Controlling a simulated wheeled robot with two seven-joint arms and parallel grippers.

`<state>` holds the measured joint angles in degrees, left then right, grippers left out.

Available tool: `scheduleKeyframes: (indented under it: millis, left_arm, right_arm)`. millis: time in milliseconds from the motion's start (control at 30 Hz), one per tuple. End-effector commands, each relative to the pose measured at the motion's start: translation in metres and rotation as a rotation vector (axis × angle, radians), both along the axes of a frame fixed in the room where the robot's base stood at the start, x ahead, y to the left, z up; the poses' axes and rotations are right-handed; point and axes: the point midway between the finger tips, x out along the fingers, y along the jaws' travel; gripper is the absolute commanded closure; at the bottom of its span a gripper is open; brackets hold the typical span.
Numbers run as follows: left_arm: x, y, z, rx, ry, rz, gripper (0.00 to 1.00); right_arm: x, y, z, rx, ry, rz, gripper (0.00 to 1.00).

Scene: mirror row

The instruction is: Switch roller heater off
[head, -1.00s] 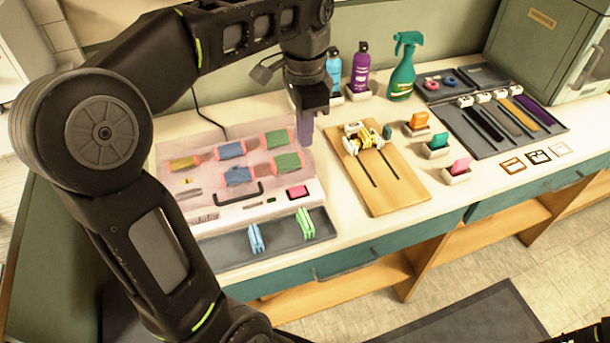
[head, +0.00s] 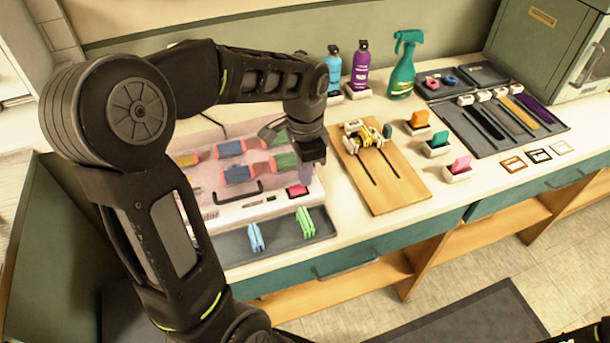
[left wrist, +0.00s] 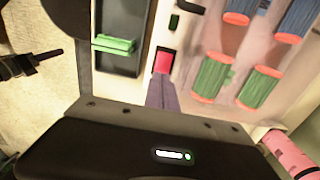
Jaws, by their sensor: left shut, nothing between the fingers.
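The roller heater (head: 285,207) is a pale box with a clear pinkish lid over several blue, green and yellow rollers with orange ends, and a dark handle. Its red switch (head: 297,191) is on the front panel at the right; it also shows in the left wrist view (left wrist: 163,61). My left gripper (head: 305,178) is shut and empty, with its fingertips close beside the red switch. In the left wrist view, the purple-grey fingers (left wrist: 162,92) end right at the switch's edge; I cannot tell whether they touch it.
A dark tray (head: 278,240) with blue and green clips lies in front of the heater. A wooden board (head: 400,195) with a yellow-and-white device is to the right. Bottles, including a green spray bottle (head: 403,70), stand behind. A cabinet is at far right.

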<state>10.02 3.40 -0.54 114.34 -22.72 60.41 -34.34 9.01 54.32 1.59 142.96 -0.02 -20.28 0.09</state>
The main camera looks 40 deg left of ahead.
Motion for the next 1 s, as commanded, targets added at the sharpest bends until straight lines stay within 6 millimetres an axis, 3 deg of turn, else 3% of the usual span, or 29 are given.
scheduleKeyframes:
  millis: [200,1000]
  left_arm:
    - [0.000,0.000,-0.013,0.001,0.001,0.001,1.00]
    - [-0.002,0.001,-0.016,0.019,0.032,0.001,1.00]
  right_arm:
    - [0.000,0.000,0.002,-0.001,0.001,-0.001,0.64]
    - [-0.001,0.000,0.004,-0.001,0.001,-0.001,0.64]
